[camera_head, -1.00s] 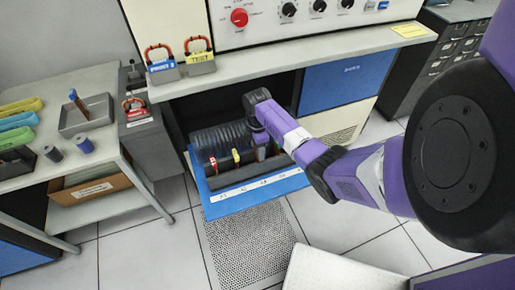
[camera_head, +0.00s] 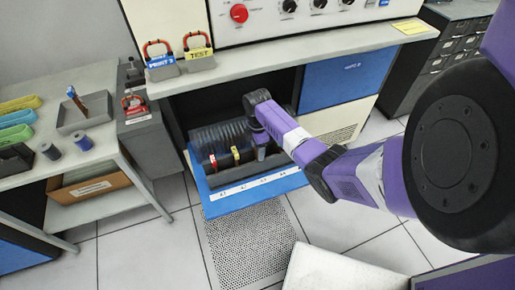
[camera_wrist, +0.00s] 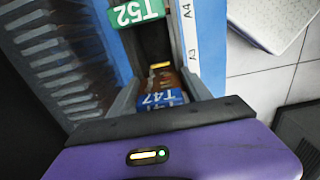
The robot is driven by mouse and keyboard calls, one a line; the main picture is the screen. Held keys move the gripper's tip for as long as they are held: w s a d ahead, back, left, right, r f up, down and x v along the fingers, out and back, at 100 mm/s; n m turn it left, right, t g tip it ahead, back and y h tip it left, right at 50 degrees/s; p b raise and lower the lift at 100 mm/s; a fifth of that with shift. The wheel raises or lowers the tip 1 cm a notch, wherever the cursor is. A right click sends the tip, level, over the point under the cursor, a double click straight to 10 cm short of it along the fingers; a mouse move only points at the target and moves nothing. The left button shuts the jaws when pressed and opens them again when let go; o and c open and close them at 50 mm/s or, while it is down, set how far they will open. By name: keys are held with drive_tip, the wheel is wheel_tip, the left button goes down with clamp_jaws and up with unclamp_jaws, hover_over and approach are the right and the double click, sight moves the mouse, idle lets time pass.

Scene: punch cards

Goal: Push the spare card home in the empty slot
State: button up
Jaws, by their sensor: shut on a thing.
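The open blue drawer (camera_head: 245,193) holds a dark card rack (camera_head: 225,178) under the counter. A card with a red handle (camera_head: 213,161) and one with a yellow handle (camera_head: 236,155) stand in it. My gripper (camera_head: 261,152) reaches down into the rack's right part. In the wrist view, a card with a blue T47 label (camera_wrist: 162,98) is between my fingers, and my gripper (camera_wrist: 160,95) is shut on it.
The counter (camera_head: 290,60) is above the drawer. A side table (camera_head: 100,135) with a grey tray (camera_head: 85,112) is at the left. The floor before the drawer has a perforated panel (camera_head: 245,245).

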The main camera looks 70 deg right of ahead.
drive_tip(key=shift+f, duration=0.4)
drive_tip(key=o, duration=1.4)
drive_tip(key=shift+a+f, duration=0.1)
drive_tip(key=shift+f, duration=0.05)
wheel_tip(320, 180, up, 8)
drive_tip(key=shift+r, duration=0.1)
drive_tip(key=shift+d, duration=0.2)
